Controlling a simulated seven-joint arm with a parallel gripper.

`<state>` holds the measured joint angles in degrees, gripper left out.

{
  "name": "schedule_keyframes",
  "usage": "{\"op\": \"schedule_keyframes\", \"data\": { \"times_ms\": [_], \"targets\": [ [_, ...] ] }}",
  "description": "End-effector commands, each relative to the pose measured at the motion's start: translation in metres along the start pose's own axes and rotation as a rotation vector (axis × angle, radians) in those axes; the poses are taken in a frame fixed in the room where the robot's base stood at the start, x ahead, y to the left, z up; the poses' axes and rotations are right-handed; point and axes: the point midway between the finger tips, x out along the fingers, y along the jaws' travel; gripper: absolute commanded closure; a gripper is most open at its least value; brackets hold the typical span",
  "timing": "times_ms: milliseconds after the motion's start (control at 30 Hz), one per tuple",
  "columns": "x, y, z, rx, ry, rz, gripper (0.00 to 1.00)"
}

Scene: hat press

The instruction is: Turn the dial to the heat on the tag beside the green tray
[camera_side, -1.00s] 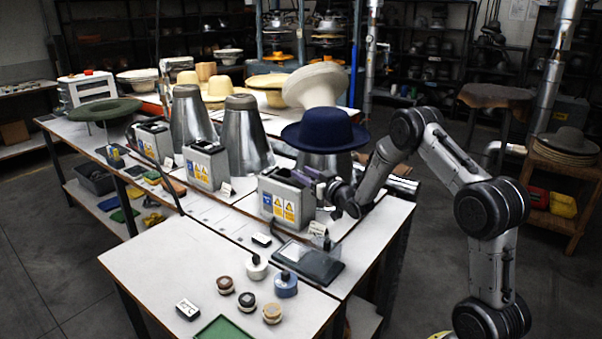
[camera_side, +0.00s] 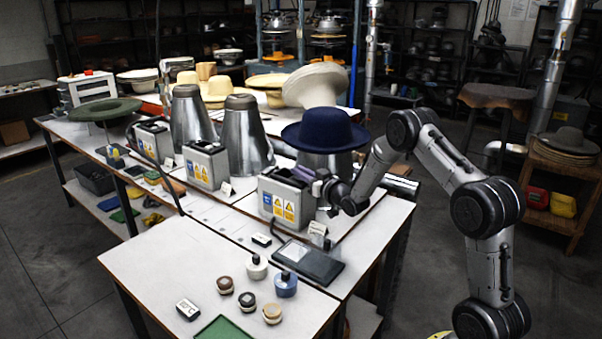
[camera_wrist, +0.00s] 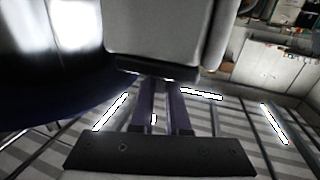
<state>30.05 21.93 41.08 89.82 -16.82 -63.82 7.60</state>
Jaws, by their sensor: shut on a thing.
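The green tray (camera_side: 222,330) is cut off by the bottom edge of the side view, at the front of the white table. A small tag (camera_side: 187,309) with dark print lies left of it; its figure is too small to read surely. A grey control box (camera_side: 287,196) with warning labels stands under the navy hat (camera_side: 325,130). My gripper (camera_side: 309,175) reaches the box's top right from the right. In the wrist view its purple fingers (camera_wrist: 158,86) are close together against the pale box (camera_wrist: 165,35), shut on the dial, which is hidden.
Two similar boxes (camera_side: 206,165) and metal cones (camera_side: 246,140) stand farther left. The table's left front is clear.

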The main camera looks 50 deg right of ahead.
Motion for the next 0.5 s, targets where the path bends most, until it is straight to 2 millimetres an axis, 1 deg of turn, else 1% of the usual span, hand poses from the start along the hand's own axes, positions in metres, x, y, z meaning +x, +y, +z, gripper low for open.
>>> {"op": "schedule_keyframes", "data": {
  "times_ms": [267, 500],
  "targets": [
    [-0.0001, -0.0012, -0.0004, 0.0, 0.001, 0.047, 1.0],
    [0.0, -0.0027, -0.0003, 0.001, 0.0, 0.183, 1.0]
  ]
}}
